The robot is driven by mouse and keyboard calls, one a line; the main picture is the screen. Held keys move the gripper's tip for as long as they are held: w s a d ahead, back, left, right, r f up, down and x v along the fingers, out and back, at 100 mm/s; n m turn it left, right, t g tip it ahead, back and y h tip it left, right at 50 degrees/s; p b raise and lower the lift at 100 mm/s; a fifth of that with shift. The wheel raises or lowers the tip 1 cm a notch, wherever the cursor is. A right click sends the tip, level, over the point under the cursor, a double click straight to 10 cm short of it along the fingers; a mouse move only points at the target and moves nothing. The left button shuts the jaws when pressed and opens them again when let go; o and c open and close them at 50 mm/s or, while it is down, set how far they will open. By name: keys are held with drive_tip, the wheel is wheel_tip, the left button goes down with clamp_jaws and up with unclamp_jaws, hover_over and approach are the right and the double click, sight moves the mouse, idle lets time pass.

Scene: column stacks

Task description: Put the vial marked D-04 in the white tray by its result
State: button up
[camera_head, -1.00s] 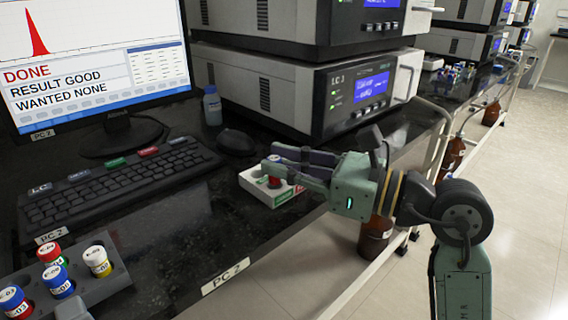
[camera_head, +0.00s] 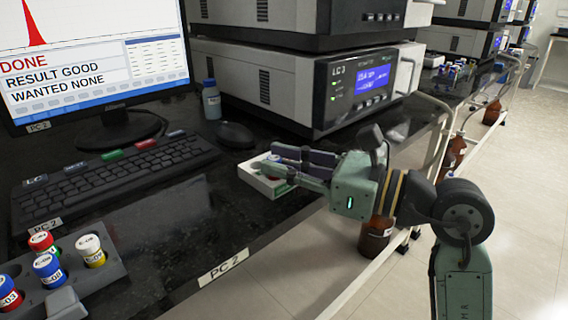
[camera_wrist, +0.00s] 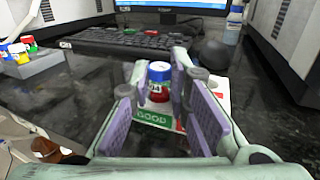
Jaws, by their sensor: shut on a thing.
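The vial (camera_wrist: 158,75) in my gripper has a blue cap, a red body and a white label; I read only "04" on it. My gripper (camera_wrist: 158,88) is shut on the vial, one purple-padded finger on each side, and holds it upright. The white tray (camera_head: 258,184) lies near the bench's front edge, under my gripper (camera_head: 288,166). In the wrist view a green GOOD label (camera_wrist: 152,118) shows on the tray in front of the vial, with a red patch to its right. I cannot tell whether the vial's base touches the tray.
The monitor (camera_head: 85,70) reads DONE, RESULT GOOD, WANTED NONE. A grey rack (camera_head: 112,276) with several capped vials stands at lower left. The keyboard (camera_head: 110,168), mouse (camera_head: 235,135), a small bottle (camera_head: 211,100) and the LC 3 instrument (camera_head: 320,95) surround the tray.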

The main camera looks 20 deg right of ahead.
idle(0.4)
drive_tip(key=o, duration=0.9)
